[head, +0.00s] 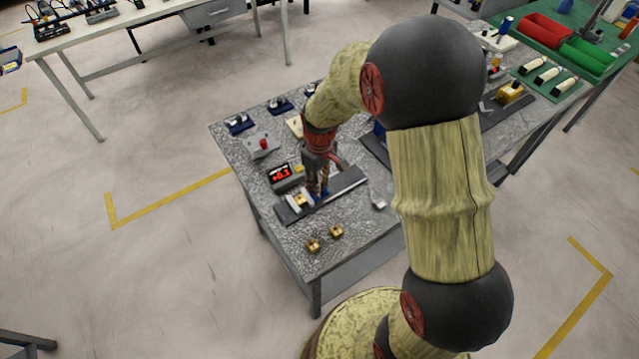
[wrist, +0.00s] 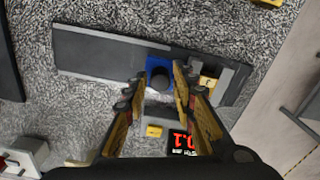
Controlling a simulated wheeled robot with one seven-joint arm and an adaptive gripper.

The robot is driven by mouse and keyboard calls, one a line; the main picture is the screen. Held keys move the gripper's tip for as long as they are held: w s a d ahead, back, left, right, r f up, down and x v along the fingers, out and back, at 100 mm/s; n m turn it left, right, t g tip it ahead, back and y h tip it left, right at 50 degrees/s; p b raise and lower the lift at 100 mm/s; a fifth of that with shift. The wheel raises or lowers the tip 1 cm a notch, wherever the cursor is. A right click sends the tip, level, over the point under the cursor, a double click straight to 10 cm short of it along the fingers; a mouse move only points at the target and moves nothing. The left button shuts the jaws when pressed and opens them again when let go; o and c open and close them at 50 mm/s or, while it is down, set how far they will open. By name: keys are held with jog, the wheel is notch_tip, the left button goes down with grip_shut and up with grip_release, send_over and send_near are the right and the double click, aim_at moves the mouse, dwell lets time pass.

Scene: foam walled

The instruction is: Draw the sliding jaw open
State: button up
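The vise is a long dark grey base plate (wrist: 95,52) lying on the speckled bench; it also shows in the head view (head: 345,183). A blue block (wrist: 158,66), seemingly on the sliding jaw, stands on the plate. Beside it, towards the right end, are grey jaw parts (wrist: 236,80) and a small yellow piece (wrist: 208,82). My gripper (wrist: 160,80) points down over the plate, its fingers apart on either side of the blue block. A narrow gap seems to show at each side; contact is unclear. In the head view my gripper (head: 319,190) partly hides the jaw.
A readout with red digits (head: 281,173) stands just beside the vise. Two brass blocks (head: 325,238) lie near the bench's front edge. A grey box with a red button (head: 262,144) and blue-based items (head: 240,123) stand farther back. A second dark plate (head: 376,150) lies behind.

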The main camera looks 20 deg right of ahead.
jog(key=shift+c, duration=1)
grip_shut()
